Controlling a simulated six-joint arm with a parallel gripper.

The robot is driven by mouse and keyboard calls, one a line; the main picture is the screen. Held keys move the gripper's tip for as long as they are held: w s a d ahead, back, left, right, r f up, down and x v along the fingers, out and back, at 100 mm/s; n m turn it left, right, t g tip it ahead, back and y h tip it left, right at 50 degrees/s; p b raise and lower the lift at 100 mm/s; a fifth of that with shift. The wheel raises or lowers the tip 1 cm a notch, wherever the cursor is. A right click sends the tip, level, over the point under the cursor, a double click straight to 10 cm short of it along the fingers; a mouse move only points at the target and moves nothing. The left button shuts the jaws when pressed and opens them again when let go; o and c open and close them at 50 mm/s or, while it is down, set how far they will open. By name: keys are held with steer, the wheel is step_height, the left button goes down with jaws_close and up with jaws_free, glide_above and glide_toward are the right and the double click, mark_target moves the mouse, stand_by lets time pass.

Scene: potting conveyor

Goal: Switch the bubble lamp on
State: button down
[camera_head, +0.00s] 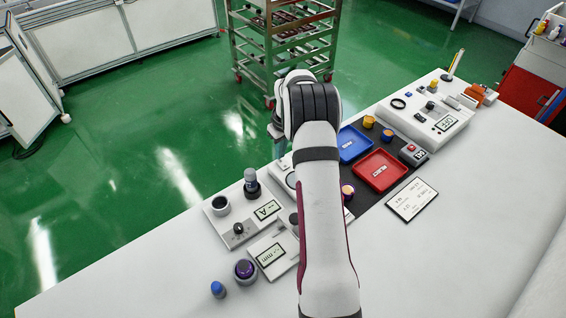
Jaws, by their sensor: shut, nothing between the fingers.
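I cannot tell for certain which item is the bubble lamp. A white device (222,229) at the left end of the equipment row carries an upright grey-topped cylinder on a dark base (251,182), a dark round cup (220,205), a black knob (238,228) and a display (267,211). No glow shows on it. My gripper (281,150) is partly hidden behind my wrist, over the far edge of the table, above and right of the grey-topped cylinder. It is shut and empty, apart from the devices. My arm covers the middle of the row.
A second display unit (271,254), a purple-topped round piece (245,269) and a blue knob (217,288) lie in front. Blue (354,143) and red (381,170) trays, a label card (412,199) and a white instrument (424,124) stand right. The near tabletop (450,250) is clear.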

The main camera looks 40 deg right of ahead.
mark_target(281, 161)
steer(key=shift+f, duration=0.8)
steer(key=shift+r, duration=3.55)
steer(key=s+a+r+m, duration=0.1)
steer(key=s+a+r, duration=0.3)
steer(key=a, duration=0.2)
steer(key=s+a+r+m+y, duration=0.1)
steer(key=s+a+r, duration=0.25)
steer(key=a, duration=0.35)
steer(key=s+a+r, duration=0.3)
steer(key=a+r, duration=0.2)
steer(key=a, duration=0.1)
steer(key=s+a+m, duration=0.1)
steer(key=s+a, duration=0.2)
steer(key=s, duration=0.4)
steer(key=s+a+f+m+g, duration=0.1)
steer(key=s+a, duration=0.3)
steer(key=s, duration=0.4)
steer(key=s+a+m+g, duration=0.1)
steer(key=s+a, duration=0.3)
steer(key=s, duration=0.3)
steer(key=shift+s+a+f+m+y, duration=0.25)
steer(key=shift+f+m+y, duration=0.05)
steer(key=shift+y, duration=0.1)
